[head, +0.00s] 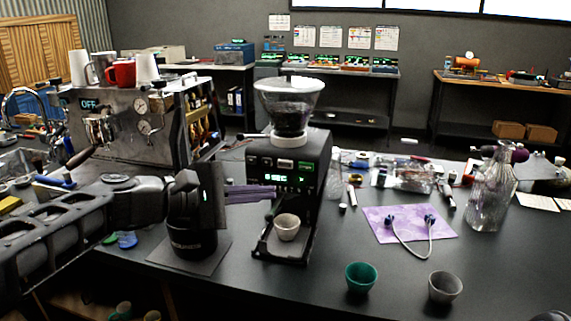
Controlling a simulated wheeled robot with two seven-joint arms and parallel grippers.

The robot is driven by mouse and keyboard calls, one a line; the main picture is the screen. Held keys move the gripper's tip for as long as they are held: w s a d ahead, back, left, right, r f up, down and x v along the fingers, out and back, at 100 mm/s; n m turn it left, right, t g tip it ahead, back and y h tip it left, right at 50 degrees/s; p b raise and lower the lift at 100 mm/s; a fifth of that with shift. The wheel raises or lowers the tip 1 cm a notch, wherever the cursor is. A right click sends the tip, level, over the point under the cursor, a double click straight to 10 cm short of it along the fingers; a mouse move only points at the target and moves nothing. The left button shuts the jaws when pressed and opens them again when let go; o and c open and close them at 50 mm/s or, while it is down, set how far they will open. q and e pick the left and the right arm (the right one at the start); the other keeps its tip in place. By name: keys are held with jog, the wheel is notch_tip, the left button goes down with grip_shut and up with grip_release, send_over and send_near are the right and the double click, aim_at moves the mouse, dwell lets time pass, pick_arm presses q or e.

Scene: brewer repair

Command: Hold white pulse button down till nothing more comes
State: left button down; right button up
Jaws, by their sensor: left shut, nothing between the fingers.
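The grinder (318,160) is a black machine with a clear hopper (289,105) of dark beans on top. Its front panel has a green-lit display (276,180) and a row of small buttons. The pale one in the middle looks like the white pulse button (285,164). A small whitish cup (287,226) stands on the grinder's tray below the spout. My left gripper (273,193) is shut and empty, its purplish fingers reaching right to the panel's left side, just below the display. I cannot tell whether the tips touch the panel. No fingertip covers the pale button.
A green cup (361,277) and a grey cup (445,287) stand at the front. A purple mat (385,226) with a cable and a glass carafe (492,190) are at right. An espresso machine (125,127) stands at left.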

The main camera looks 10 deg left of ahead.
aim_at(285, 164)
pick_arm(q)
jog(key=w+p, duration=0.1)
jog(key=w, duration=0.1)
jog(key=w+p, duration=0.1)
jog(key=w, duration=0.4)
jog(key=shift+w+d+r+p, duration=0.1)
jog(key=shift+w+d+p, duration=0.2)
jog(key=shift+p, duration=0.1)
jog(key=shift+w, duration=0.5)
jog(key=shift+w, duration=0.1)
dwell(1.3)
jog(key=shift+w, duration=0.35)
jog(key=shift+w, duration=0.35)
dwell(2.4)
jog(key=shift+s, duration=0.15)
dwell(1.1)
jog(key=shift+s, duration=0.65)
